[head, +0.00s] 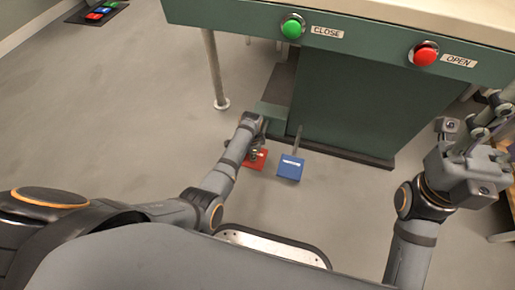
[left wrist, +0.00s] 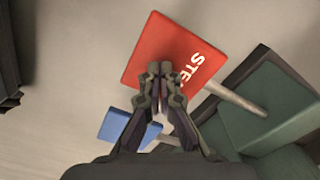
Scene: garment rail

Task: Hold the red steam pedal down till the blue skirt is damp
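The red steam pedal (head: 257,163) is on the floor by the green press base. In the left wrist view it is a red plate (left wrist: 175,50) with white lettering, partly covered by my fingers. My left gripper (head: 254,151) points down at it, fingers together with nothing between them. Its fingertips (left wrist: 166,68) overlap the middle of the plate; I cannot tell whether they touch it or how far it is pressed. My right gripper (head: 469,127) is raised at the right, fingers apart and empty. The blue skirt is not in view.
A blue pedal (head: 290,168) sits right beside the red one. The press (head: 350,105) has a green CLOSE button (head: 292,27) and a red OPEN button (head: 425,54) on its front edge. A dark panel with coloured pads (head: 97,13) lies far left. Floor at left is clear.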

